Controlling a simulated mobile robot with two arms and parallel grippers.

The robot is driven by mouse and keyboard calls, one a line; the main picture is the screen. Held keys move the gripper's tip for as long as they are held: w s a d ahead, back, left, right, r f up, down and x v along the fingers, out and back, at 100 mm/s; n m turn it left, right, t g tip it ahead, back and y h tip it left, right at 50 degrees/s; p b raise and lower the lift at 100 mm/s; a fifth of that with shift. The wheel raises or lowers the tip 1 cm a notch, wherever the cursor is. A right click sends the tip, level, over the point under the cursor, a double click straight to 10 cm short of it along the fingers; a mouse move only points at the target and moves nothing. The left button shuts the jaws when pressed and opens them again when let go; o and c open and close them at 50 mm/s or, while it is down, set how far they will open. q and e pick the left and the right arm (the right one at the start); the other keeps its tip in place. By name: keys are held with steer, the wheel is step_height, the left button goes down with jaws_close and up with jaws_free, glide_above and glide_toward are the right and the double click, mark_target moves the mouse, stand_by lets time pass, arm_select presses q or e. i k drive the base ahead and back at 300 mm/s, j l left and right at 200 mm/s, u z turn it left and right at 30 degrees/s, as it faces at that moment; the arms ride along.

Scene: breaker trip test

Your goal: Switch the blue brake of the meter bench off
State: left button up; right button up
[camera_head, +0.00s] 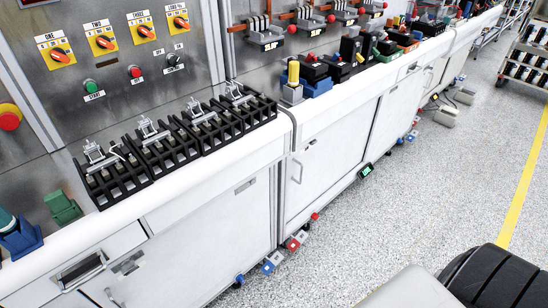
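Several coloured brake-like pedals sit at floor level along the front of the benches. A blue pedal (269,267) lies at the foot of the near bench, beside a red pedal (293,245). A small blue knob (239,280) shows low at the bench's bottom edge, to the left of the blue pedal. More small red and blue parts sit farther along the bench feet. I cannot tell which bench is the meter bench, or whether any brake is on or off. Neither of my grippers is in view.
The near white bench (205,250) carries a row of black breaker blocks (160,150) under a panel of orange rotary switches (103,40). A small green-lit display (366,170) sits low on the farther bench. Speckled floor (400,215) is open to the right, with a yellow line (525,185).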

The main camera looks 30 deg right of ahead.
mark_target(277, 258)
steer(key=z, duration=1)
